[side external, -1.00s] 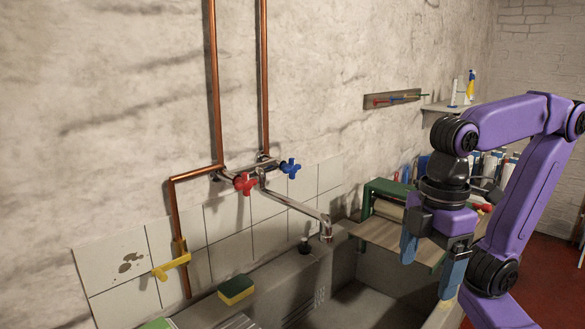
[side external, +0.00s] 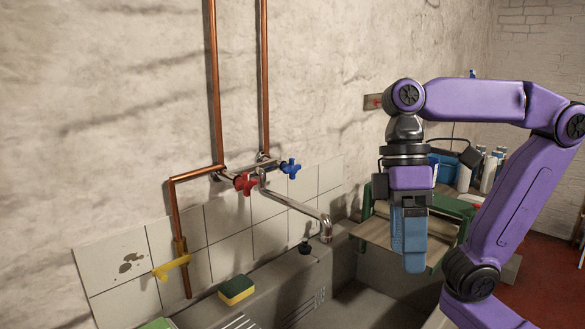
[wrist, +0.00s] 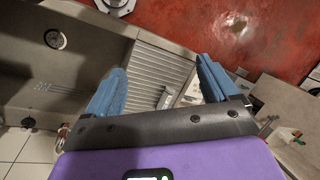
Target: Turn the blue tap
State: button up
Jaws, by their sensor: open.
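The blue tap (side external: 290,168) is a cross-shaped handle on the right end of the wall mixer in the side external view. It is uncovered there, and I cannot make it out in the wrist view. My gripper (side external: 409,262) points downward over the right part of the sink area, to the right of and lower than the blue tap, well apart from it. Its blue fingers overlap in the side view. In the wrist view the two fingers (wrist: 161,70) stand wide apart with nothing between them.
A red tap (side external: 245,184) sits left of the blue one, with a metal spout (side external: 300,208) reaching right over the sink. A yellow handle (side external: 172,265) is on the lower pipe. A sponge (side external: 236,289) lies on the ledge.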

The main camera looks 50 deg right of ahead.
jog(key=w+a+m+t+y, duration=0.1)
jog(key=w+a+m+y, duration=0.6)
jog(key=w+m, duration=0.4)
jog(key=w+d+r+m+t+y, duration=0.2)
jog(key=w+m+t+y, duration=0.2)
jog(key=w+m+t, duration=0.55)
jog(key=w+d+m+t+h, duration=0.4)
jog(key=d+m+t+h, duration=0.3)
jog(key=d+m, duration=0.7)
jog(key=s+d+m+t+h, duration=0.35)
jog(key=d+m+h, duration=0.25)
jog(key=d+m, duration=0.25)
send_near(296, 168)
jog(key=shift+w+a, duration=0.2)
jog(key=shift+w, duration=5.35)
